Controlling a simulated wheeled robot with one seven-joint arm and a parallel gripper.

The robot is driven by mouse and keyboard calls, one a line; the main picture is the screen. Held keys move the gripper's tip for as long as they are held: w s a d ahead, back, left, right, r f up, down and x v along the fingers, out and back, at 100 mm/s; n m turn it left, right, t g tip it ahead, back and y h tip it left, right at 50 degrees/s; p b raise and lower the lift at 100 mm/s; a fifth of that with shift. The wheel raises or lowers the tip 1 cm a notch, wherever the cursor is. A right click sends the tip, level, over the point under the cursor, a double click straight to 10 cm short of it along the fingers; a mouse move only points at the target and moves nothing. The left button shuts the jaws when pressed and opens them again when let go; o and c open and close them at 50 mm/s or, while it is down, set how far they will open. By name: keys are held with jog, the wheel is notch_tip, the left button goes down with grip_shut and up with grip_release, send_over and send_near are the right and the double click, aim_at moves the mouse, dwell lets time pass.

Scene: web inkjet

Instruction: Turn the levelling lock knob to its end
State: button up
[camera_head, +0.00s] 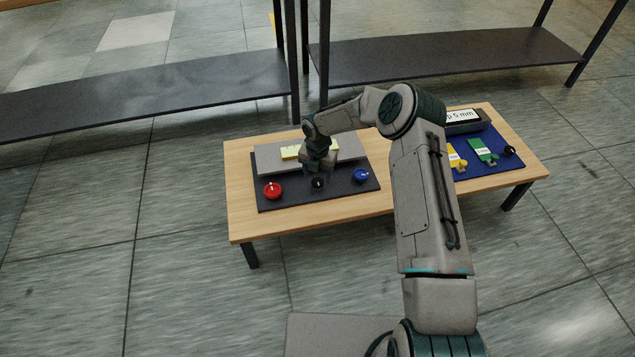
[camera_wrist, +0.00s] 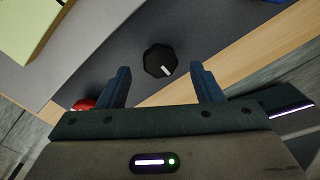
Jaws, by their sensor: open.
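Three knobs stand along the front of a dark panel (camera_head: 340,197) on the wooden table: a red knob (camera_head: 272,190), a black knob (camera_head: 318,184) and a blue knob (camera_head: 361,175). I cannot read which is the levelling lock knob. My gripper (camera_head: 319,168) is over the panel by the black knob. In the wrist view my gripper (camera_wrist: 160,74) is open and empty, its fingers apart on either side, the knob centred just beyond their tips. I see no contact.
On the table's right are a blue mat (camera_head: 490,168), yellow and green tags (camera_head: 482,150) and a dark box with a white display (camera_head: 462,115). Black shelves (camera_head: 440,58) stand behind.

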aim_at(318, 185)
jog(key=shift+f, duration=1.4)
jog(key=c, duration=1)
